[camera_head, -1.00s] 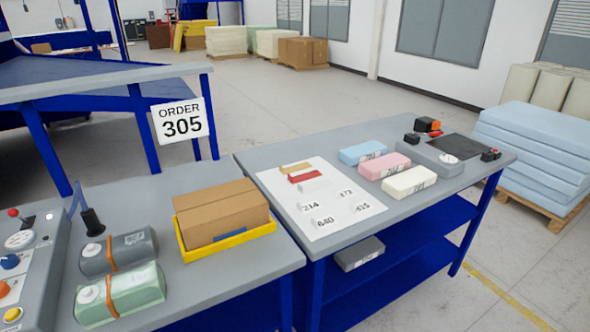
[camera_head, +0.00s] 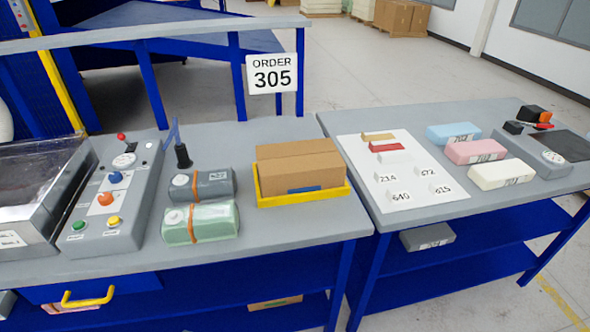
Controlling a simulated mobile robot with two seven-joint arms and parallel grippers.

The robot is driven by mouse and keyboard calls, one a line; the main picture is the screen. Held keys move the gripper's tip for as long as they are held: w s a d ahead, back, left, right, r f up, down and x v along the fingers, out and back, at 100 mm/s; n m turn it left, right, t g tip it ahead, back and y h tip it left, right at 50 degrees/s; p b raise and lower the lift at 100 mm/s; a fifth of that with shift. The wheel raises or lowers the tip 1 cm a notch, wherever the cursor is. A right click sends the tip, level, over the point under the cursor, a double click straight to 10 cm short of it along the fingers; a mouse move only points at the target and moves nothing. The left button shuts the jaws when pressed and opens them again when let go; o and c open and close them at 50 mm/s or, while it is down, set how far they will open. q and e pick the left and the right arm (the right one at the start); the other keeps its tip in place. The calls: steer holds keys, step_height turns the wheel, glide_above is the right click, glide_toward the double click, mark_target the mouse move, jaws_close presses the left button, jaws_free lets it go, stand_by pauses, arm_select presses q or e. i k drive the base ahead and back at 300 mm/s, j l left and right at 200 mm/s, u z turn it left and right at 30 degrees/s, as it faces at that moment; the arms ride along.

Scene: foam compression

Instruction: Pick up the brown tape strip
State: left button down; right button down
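The brown tape strip (camera_head: 378,137) lies on a white sheet (camera_head: 350,150) on the right-hand table, at the sheet's far end. A red strip (camera_head: 388,147) and a white strip (camera_head: 396,157) lie just in front of it. Neither of my grippers shows in the head view.
Blue, pink (camera_head: 475,151) and white foam blocks stand right of the sheet. A cardboard box (camera_head: 300,168) sits in a yellow tray (camera_head: 262,202) on the left-hand table.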

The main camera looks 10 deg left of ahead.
mark_target(386, 135)
steer(key=i+l+u, duration=0.2)
steer(key=l, duration=0.15)
steer(key=l+u, duration=0.25)
steer(key=i+l+u, duration=0.2)
steer(key=l, duration=0.25)
steer(key=k, duration=0.05)
